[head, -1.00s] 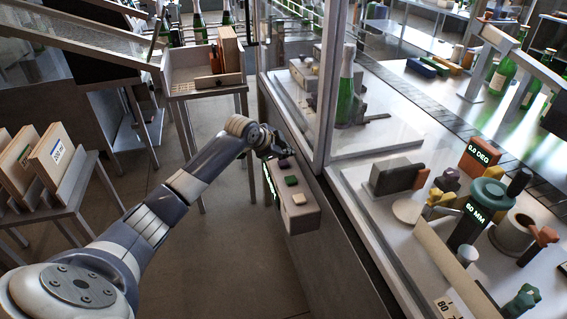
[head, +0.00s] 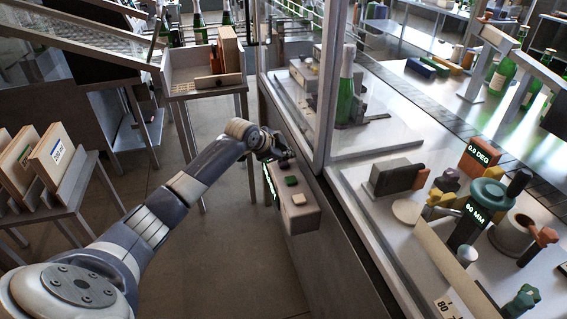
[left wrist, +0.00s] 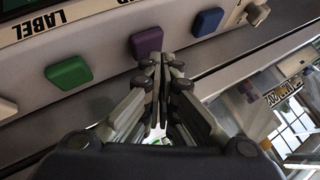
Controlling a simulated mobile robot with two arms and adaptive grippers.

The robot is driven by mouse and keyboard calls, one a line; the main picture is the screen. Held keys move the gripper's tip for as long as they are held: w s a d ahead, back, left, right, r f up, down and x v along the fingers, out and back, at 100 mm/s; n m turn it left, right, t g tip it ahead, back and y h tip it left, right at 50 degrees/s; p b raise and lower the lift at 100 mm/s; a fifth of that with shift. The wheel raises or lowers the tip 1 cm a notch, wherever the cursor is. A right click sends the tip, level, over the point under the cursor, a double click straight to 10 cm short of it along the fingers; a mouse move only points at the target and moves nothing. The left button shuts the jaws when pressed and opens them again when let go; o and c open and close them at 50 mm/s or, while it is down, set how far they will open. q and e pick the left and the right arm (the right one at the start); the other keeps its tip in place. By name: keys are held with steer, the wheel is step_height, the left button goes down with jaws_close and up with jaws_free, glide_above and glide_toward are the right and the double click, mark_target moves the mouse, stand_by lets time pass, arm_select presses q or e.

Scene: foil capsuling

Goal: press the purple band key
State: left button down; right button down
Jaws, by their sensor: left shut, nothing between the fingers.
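The purple key (left wrist: 147,42) shows in the left wrist view on the sloping face of a grey key box (head: 305,222). In the head view it is mostly or fully hidden by my left gripper (head: 287,159). That gripper is shut and empty. In the left wrist view its fingertips (left wrist: 158,62) overlap the lower right edge of the purple key; I cannot tell whether they touch it. My right gripper is in neither view.
A green key (head: 291,180) and a cream key (head: 298,198) lie nearer on the box. A blue key (left wrist: 207,22) is on the purple key's other side. A glass-walled machine (head: 325,110) stands right of the box. Open floor (head: 220,250) lies left.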

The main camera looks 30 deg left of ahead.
mark_target(285, 164)
arm_select(q)
steer(key=shift+f, duration=0.65)
stand_by(0.6)
steer(key=shift+r, duration=0.1)
steer(key=shift+r+p, duration=0.85)
steer(key=shift+r, duration=0.1)
steer(key=shift+r, duration=0.1)
step_height(285, 164, up, 5)
steer(key=p, duration=0.4)
steer(key=shift+p, duration=0.4)
steer(key=shift+f, duration=0.2)
